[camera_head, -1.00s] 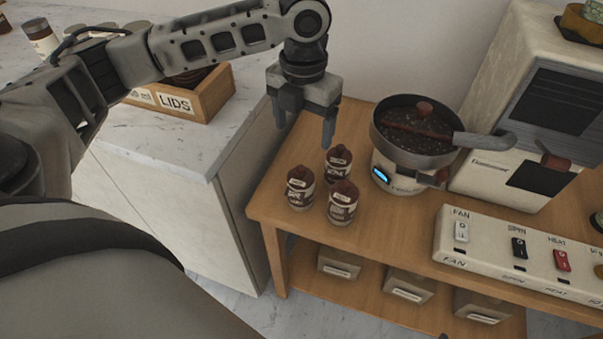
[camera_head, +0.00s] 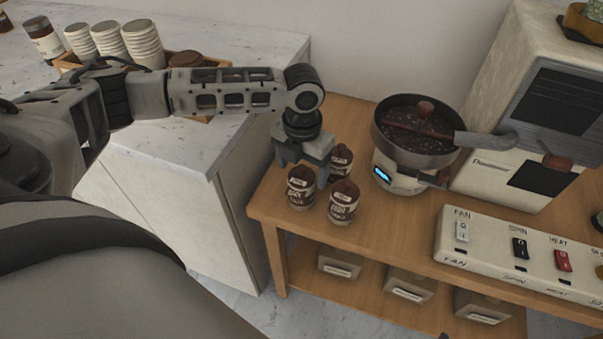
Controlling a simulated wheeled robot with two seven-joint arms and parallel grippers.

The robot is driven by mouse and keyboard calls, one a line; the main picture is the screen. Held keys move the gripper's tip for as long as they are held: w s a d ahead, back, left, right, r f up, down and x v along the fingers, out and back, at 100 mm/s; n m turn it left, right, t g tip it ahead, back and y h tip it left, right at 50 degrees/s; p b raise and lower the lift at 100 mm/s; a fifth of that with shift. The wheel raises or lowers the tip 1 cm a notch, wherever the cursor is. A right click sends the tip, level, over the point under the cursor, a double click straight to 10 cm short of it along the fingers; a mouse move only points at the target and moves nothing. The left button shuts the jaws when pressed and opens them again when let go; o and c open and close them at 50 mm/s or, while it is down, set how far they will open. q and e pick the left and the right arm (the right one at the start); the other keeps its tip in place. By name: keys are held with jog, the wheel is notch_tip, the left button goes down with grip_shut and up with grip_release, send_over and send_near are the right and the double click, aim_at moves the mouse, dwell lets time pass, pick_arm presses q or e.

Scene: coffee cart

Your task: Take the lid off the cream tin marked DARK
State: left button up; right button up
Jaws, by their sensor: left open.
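Three small cream tins with dark brown lids stand close together on the wooden table: a left tin (camera_head: 300,194), a front right tin (camera_head: 343,208) and a back tin (camera_head: 343,158). All three have their lids on. Their labels are too small to read surely, so I cannot tell which is marked DARK. My left gripper (camera_head: 303,173) points down with its fingers apart, over the left tin's lid and in front of part of the back tin. I cannot tell whether a finger touches a tin. My right gripper is not in view.
A pan of dark beans (camera_head: 415,130) with a protruding handle sits on a small cooker right of the tins. A switch panel (camera_head: 500,258) lies along the front right. A marble counter (camera_head: 200,155) with stacked cups (camera_head: 142,45) is at left.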

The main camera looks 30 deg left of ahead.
pick_arm(q)
jog(key=c, duration=1.1)
jog(key=shift+o, duration=0.2)
jog(key=shift+r, duration=0.15)
